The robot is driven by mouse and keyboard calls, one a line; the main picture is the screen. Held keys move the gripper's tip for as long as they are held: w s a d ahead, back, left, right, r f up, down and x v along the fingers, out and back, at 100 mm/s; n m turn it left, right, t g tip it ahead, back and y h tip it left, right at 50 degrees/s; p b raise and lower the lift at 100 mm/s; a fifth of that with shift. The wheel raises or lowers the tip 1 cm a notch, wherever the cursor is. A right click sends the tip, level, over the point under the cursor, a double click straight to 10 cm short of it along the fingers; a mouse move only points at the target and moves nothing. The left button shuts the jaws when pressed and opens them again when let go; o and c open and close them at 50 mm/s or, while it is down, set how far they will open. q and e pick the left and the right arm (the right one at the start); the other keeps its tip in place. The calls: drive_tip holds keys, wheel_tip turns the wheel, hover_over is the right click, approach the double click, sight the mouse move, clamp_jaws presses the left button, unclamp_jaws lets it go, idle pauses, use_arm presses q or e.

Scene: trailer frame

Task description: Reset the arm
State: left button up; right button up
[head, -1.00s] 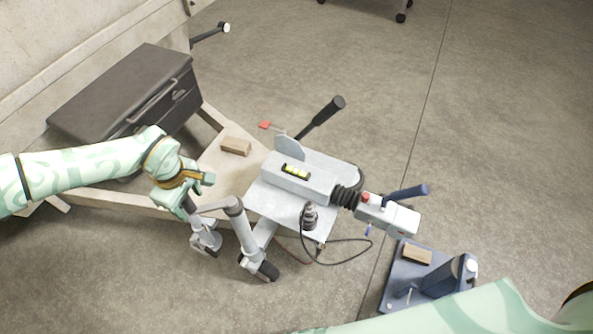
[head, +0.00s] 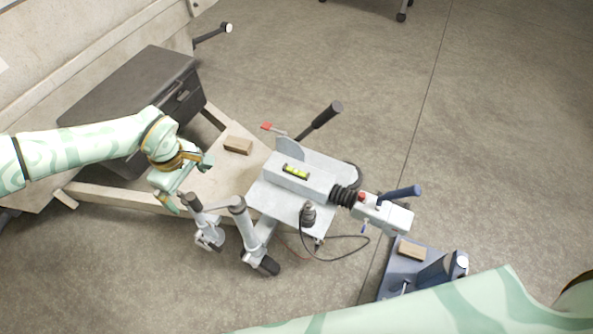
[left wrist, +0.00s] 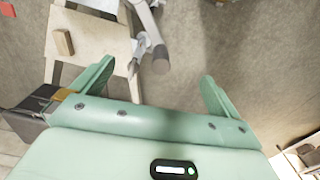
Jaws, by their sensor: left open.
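My left gripper (head: 188,182) comes in from the left in the head view. It hangs over the near edge of the wooden frame, left of the two grey jack legs (head: 246,226). A pale green patterned arm link of mine crosses the bottom right of the head view. My right gripper does not show there.
A grey coupling assembly (head: 335,165) with a level vial (head: 296,172) sits right of the gripper. A black box (head: 135,90) and wooden block (head: 238,145) lie on the frame. A blue stand (head: 408,262) is at lower right.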

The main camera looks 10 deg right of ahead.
use_arm(q)
drive_tip(key=shift+r, duration=0.4)
drive_tip(key=shift+f, duration=0.15)
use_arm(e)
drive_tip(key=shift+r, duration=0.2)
